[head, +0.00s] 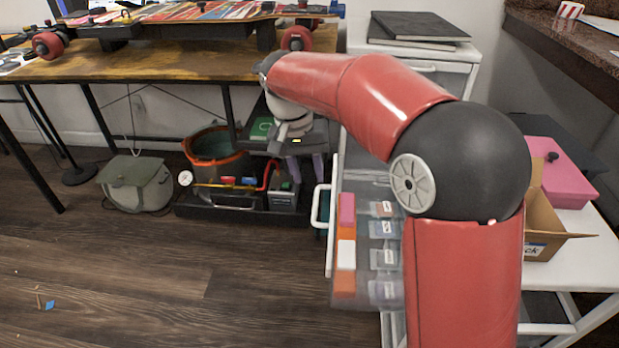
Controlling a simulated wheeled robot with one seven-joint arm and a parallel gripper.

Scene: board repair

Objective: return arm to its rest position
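My red and black arm rises at the right of the head view and reaches over to the left. Its forearm bends down to a pale wrist near the front edge of the wooden table. My gripper (306,168) hangs below the wrist, pointing down, in front of the space under the table. Two pale purplish fingers show below its dark body with a gap between them, so it looks open. I see nothing held between them, though the view there is small and dark.
An open drawer (347,313) with labelled compartments stands beside my arm. The wooden table (180,62) carries a skateboard (200,14). Under it are a bag (137,184), an orange-rimmed bucket (217,150) and a low dark tray (232,212). A cardboard box (545,225) and pink case (560,175) stand right. Left floor is mostly clear.

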